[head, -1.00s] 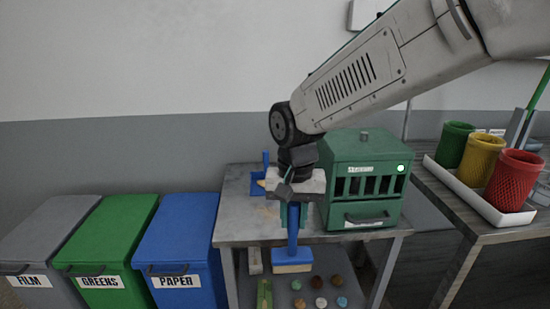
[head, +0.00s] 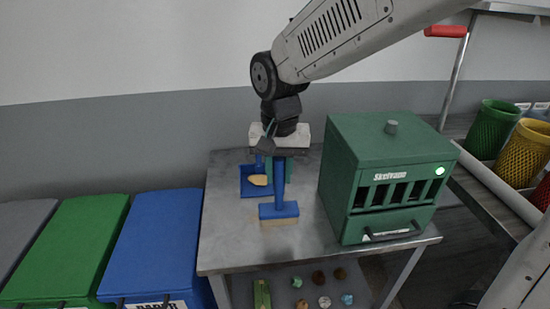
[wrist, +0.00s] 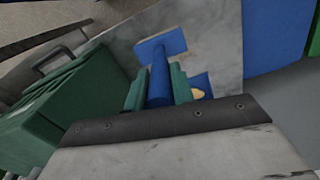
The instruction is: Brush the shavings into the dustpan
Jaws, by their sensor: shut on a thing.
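My gripper (head: 274,170) has green fingers and is shut on the upright handle of a blue brush (head: 279,210). The brush's wide head with a pale bristle strip is low over the grey table; I cannot tell whether it touches. In the wrist view the brush handle (wrist: 159,82) lies between the green fingers (wrist: 157,92). A blue dustpan (head: 247,188) is on the table behind and left of the brush. A tan patch (head: 259,180), likely shavings, shows at the dustpan; whether it lies inside is unclear. Part of the dustpan (wrist: 201,82) also shows in the wrist view.
A green box (head: 390,165) with slots and a drawer handle stands on the table (head: 235,240) to the right of the brush. Blue (head: 155,240) and green (head: 65,245) bins stand left of it. Small items lie on the lower shelf. The table's front left is clear.

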